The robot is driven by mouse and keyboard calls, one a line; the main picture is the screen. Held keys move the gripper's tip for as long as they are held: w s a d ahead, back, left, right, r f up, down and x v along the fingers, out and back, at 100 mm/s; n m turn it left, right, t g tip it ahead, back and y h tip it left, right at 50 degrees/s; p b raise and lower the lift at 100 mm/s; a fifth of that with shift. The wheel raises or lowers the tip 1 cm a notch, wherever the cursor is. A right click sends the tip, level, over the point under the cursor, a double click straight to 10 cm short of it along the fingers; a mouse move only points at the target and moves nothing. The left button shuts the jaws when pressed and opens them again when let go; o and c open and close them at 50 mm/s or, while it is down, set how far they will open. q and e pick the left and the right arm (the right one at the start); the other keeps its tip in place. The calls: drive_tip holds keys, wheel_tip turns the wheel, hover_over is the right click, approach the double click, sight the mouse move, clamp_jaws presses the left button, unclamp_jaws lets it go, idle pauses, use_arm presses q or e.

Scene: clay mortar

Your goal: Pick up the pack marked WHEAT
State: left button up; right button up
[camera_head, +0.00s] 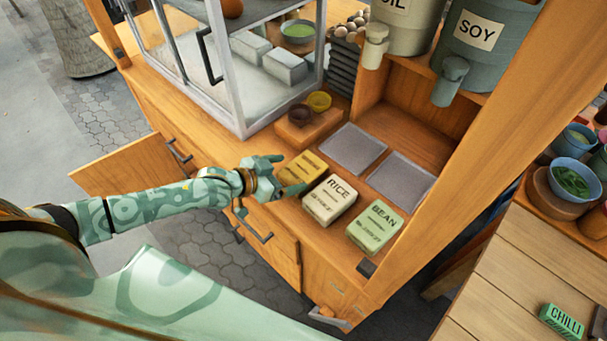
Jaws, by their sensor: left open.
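A yellow pack (306,165) lies flat on the wooden counter, leftmost in a row of three packs. Its marking is too small and partly covered to read; the other two read RICE and BEAN. My left gripper (287,174) is open at the left end of the yellow pack, with one finger on its far side and one on its near side. The fingers hide that end, and I cannot tell whether they touch it. My right gripper is not in view.
The cream RICE pack (330,200) lies close to the near finger, with the green BEAN pack (374,228) beyond it. Two grey plates (353,148) lie right of the packs.

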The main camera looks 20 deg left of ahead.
sight(303, 169)
use_arm(q)
drive_tip(key=b+x, duration=0.1)
drive_tip(key=x, duration=0.2)
drive_tip(key=shift+a+f, duration=0.1)
drive_tip(key=shift+f, duration=0.15)
drive_tip(key=shift+w+d+f, duration=0.1)
drive_tip(key=shift+w+d, duration=0.15)
drive_tip(key=shift+w, duration=0.15)
drive_tip(key=c, duration=0.8)
drive_tip(key=shift+o, duration=0.2)
